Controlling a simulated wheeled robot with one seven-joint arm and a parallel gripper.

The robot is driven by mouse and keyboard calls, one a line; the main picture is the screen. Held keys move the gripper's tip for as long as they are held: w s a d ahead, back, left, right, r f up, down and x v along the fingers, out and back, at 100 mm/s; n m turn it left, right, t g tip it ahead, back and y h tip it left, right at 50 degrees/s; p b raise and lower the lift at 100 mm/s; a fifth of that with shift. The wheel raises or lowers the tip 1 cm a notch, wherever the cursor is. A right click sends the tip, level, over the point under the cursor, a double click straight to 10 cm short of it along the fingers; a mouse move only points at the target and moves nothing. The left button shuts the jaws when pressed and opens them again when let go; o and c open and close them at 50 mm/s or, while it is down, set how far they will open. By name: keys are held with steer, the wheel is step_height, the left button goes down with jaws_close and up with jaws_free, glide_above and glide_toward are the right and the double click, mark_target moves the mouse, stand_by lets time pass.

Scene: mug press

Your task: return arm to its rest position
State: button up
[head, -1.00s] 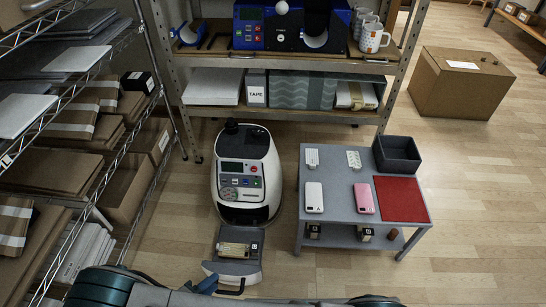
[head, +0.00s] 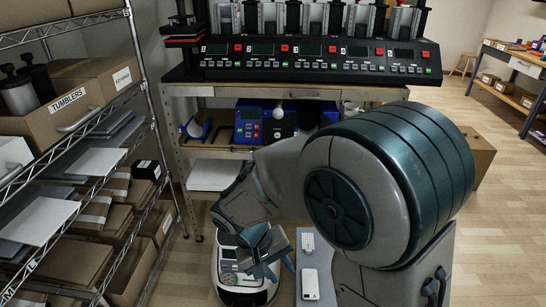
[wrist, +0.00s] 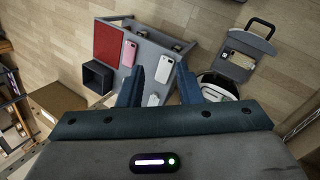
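My arm fills the centre and right of the head view, its large grey and teal joint in front of the shelf. My gripper (head: 266,258) hangs low in front of the white machine (head: 245,288). In the wrist view my gripper (wrist: 160,70) shows two blue fingers apart with nothing between them. Beyond them lies the grey side table (wrist: 158,41) with a pink phone (wrist: 129,54), a white phone (wrist: 165,69) and a red mat (wrist: 109,44). My arm hides much of this table in the head view.
A wire rack (head: 150,110) with boxes stands close on the left. The back shelf holds a multi-station press (head: 320,62) and a blue machine (head: 262,124). Open floor (head: 500,230) lies at the right.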

steer(key=s+d+r+m+t+y+p, duration=0.1)
steer(key=s+d+r+m+y+p, duration=0.1)
steer(key=d+r, duration=0.4)
steer(key=s+d+r+m+t+y+p, duration=0.1)
steer(key=s+d+r+y+p, duration=0.2)
steer(key=r, duration=1.1)
steer(key=s+d+p, duration=0.2)
steer(key=d+p, duration=0.2)
steer(key=shift+d+r+m+t, duration=0.3)
steer(key=shift+r+m+t, duration=0.1)
steer(key=shift+a, duration=0.1)
